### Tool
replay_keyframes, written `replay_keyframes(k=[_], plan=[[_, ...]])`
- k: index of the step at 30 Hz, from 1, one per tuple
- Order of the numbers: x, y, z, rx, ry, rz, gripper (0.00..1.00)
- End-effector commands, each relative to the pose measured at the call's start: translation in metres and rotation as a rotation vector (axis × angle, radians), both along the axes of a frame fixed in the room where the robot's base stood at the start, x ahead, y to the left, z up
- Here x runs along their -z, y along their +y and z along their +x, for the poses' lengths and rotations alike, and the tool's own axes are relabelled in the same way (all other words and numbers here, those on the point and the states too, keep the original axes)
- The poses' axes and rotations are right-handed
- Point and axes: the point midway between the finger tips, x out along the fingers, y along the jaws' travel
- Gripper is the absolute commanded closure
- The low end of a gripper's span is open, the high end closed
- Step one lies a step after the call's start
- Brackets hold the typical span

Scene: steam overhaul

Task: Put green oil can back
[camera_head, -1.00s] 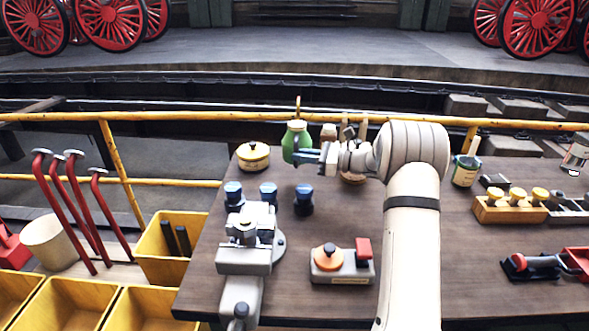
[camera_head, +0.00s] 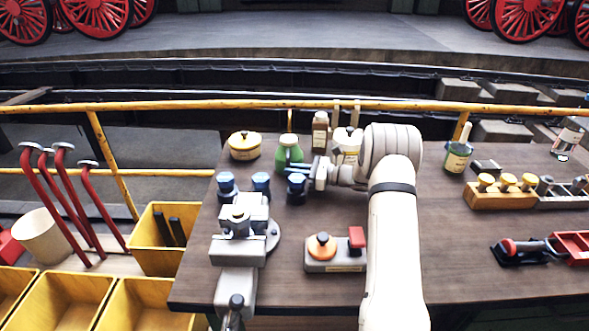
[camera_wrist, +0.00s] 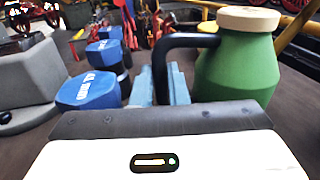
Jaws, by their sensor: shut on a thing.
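The green oil can (camera_head: 289,154) has a pale cap and stands upright near the back left of the bench. In the wrist view the can (camera_wrist: 238,68) is at the right, and its black curved handle reaches left and down between the blue-grey fingers. My gripper (camera_head: 307,172) is shut on this handle, just right of and in front of the can. In the wrist view the fingers (camera_wrist: 160,84) hide the handle's lower end. The can's base is partly hidden, so I cannot tell whether it touches the bench.
Several blue-capped items, one of them (camera_head: 261,184), stand close in front of the can. A yellow pot (camera_head: 244,146) is left of it; a brown bottle (camera_head: 320,132) and a white tin (camera_head: 347,143) are right. A yellow rail (camera_head: 200,107) runs behind. A grey vise (camera_head: 240,232) stands in front.

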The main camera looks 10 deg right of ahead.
Motion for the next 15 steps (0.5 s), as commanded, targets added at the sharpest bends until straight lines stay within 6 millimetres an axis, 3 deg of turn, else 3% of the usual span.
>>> replay_keyframes(k=[8, 9, 12, 15], plan=[[0.0012, -0.0004, 0.0004, 0.001, -0.004, -0.001, 1.0], [0.0026, -0.0004, 0.0002, 0.001, -0.002, -0.001, 0.86], [0.0015, -0.0005, 0.0001, 0.001, -0.002, -0.001, 0.77], [0.0015, -0.0005, 0.0001, 0.001, -0.001, 0.0, 0.77]])
